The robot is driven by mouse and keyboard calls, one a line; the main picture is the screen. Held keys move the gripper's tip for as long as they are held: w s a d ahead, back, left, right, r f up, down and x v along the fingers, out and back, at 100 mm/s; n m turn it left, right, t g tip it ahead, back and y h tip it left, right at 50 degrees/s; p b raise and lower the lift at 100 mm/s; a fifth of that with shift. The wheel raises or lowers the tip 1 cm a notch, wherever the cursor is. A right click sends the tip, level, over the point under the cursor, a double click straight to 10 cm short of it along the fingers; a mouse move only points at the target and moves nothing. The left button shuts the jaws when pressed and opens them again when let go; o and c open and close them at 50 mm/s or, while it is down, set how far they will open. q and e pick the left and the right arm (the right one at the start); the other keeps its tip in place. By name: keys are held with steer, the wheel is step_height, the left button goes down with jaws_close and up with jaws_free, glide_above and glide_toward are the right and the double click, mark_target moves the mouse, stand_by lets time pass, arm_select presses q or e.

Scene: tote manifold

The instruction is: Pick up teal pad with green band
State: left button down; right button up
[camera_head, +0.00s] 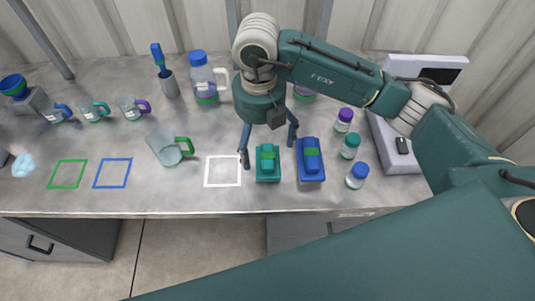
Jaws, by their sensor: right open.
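The teal pad with a green band (267,169) lies on the grey bench, just right of the white square outline. My right gripper (267,154) is above its far end, pointing down, with its fingers open and spread to either side. The pad is not held, and I cannot tell whether a finger touches it. A blue pad with a green band (311,167) lies just to the right of the teal one, close to the right finger. My left gripper is not in view.
Small capped jars (350,147) stand right of the blue pad. A large blue-capped bottle (203,80) stands behind. A white device (380,140) is at the right.

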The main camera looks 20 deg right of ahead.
mark_target(263, 160)
step_height(263, 160, down, 2)
steer(key=shift+s, duration=0.15)
steer(key=shift+f+p, duration=0.55)
steer(key=shift+f, duration=0.1)
step_height(263, 160, down, 4)
steer(key=shift+r+p, duration=0.2)
steer(key=shift+p, duration=0.55)
steer(key=shift+f, duration=0.4)
steer(key=shift+c, duration=0.2)
steer(key=c, duration=1.2)
